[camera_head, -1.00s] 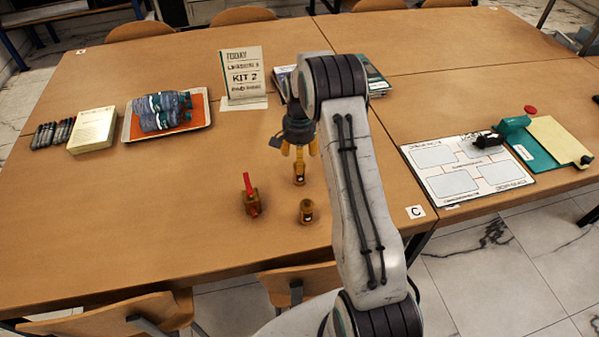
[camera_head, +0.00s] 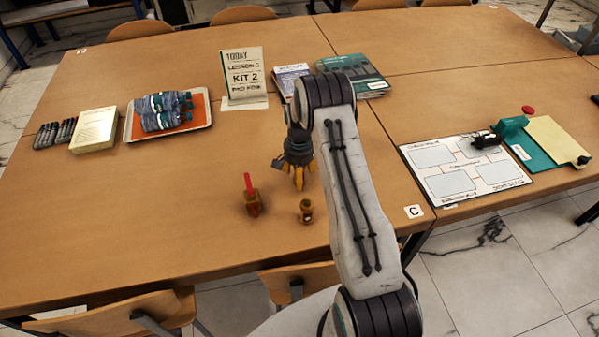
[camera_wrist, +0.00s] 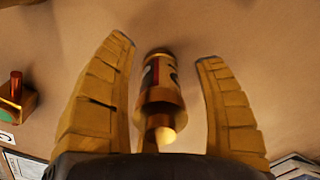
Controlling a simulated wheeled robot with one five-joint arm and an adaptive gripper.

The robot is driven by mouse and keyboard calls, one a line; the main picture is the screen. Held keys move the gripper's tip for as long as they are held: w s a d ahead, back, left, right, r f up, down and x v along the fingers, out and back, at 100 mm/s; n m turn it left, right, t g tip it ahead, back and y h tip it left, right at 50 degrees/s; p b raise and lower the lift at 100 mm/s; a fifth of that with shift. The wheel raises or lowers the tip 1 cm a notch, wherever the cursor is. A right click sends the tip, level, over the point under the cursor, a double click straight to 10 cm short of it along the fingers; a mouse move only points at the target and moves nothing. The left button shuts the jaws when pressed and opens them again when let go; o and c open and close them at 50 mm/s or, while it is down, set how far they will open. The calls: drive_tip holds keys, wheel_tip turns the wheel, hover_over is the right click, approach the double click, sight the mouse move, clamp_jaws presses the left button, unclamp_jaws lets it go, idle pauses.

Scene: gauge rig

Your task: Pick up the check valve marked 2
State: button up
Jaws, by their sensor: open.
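A brass check valve (camera_wrist: 158,100) with a dark end and a banded label is between the two yellow fingers in the wrist view, with a gap on each side. I cannot read its mark clearly.
A sign (camera_head: 244,77), books (camera_head: 352,75) and a tray (camera_head: 207,123) lie farther back.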

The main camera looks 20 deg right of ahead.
clamp_jaws()
idle(0.7)
